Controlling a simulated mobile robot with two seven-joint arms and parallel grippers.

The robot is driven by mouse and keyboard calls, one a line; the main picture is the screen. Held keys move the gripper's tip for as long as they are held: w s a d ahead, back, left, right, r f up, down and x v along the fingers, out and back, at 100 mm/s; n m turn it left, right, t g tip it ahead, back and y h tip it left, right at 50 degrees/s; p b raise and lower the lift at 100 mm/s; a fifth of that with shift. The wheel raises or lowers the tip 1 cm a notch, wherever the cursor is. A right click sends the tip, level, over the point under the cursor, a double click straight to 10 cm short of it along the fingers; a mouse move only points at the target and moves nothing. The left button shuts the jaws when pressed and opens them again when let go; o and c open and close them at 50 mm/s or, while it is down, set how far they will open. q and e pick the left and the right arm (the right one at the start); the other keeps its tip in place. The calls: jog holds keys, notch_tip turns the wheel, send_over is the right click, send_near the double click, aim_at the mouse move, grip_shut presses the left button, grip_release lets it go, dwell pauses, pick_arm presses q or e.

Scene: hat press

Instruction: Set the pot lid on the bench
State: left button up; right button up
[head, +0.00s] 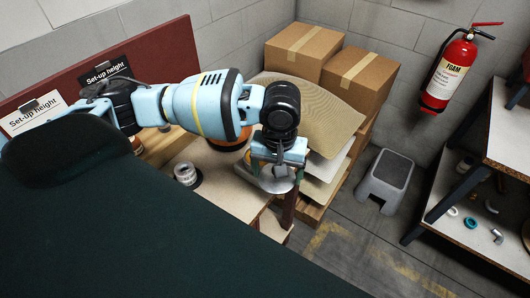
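My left arm reaches in from the left, and its gripper (276,168) points down over the right end of the wooden bench (232,194). A round, grey, shiny disc that looks like the pot lid (272,185) shows right under and between the fingers. The gripper hides much of it, so I cannot tell whether the fingers grip it or whether it touches the bench. An orange-brown round thing (237,142), perhaps a pot, is partly hidden behind my arm. My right gripper is not in view.
A large dark green surface (150,225) fills the foreground. Cardboard boxes (303,50) and stacked sheets (320,115) stand behind. A grey step stool (385,180) is at right.

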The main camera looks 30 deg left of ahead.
aim_at(284, 191)
pick_arm(q)
jog(key=s+d, duration=0.2)
jog(key=shift+d+r, duration=0.2)
jog(key=shift+d, duration=0.2)
jog(key=shift+s+d, duration=0.2)
jog(key=shift+d, duration=0.05)
